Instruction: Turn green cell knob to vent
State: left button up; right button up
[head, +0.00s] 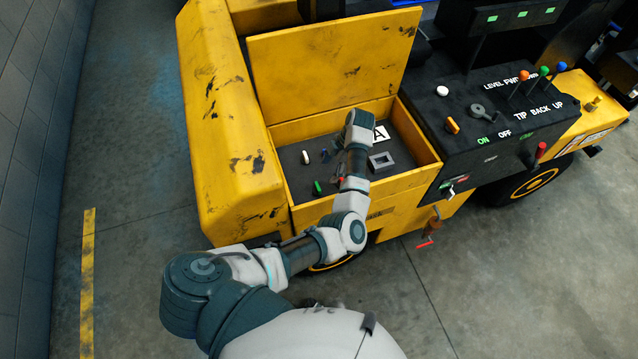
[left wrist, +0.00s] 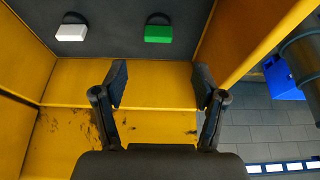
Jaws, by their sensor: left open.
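The green knob (left wrist: 158,34) is a flat bar handle on the dark panel at the top of the left wrist view, lying crosswise. In the head view it shows as a small green mark (head: 317,188) inside the open yellow box. A white knob (left wrist: 71,32) sits to its left in the left wrist view, and also shows in the head view (head: 305,157). My left gripper (left wrist: 160,82) is open and empty, its fingers spread either side of the green knob's line, apart from it. In the head view my arm partly hides the gripper. My right gripper is not in view.
Yellow box walls (head: 415,178) surround the dark panel, and a raised yellow lid (head: 335,65) stands behind. A grey square frame (head: 381,161) lies on the panel's right. A black control console (head: 480,110) stands at the right.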

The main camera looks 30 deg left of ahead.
aim_at(318, 185)
pick_arm(q)
jog(key=x, duration=0.7)
jog(key=shift+a+f, duration=0.1)
jog(key=shift+f, duration=0.1)
jog(key=shift+s+a+f, duration=0.15)
jog(key=shift+a+f, duration=0.25)
jog(key=shift+f, duration=0.15)
jog(key=shift+s+a+f, duration=0.15)
jog(key=shift+a+f, duration=0.2)
jog(key=shift+f, duration=0.2)
jog(key=shift+d, duration=0.25)
jog(key=shift+d+r, duration=0.15)
jog(key=shift+d, duration=0.15)
jog(key=c, duration=1.1)
jog(key=shift+c, duration=0.2)
jog(key=shift+a, duration=0.15)
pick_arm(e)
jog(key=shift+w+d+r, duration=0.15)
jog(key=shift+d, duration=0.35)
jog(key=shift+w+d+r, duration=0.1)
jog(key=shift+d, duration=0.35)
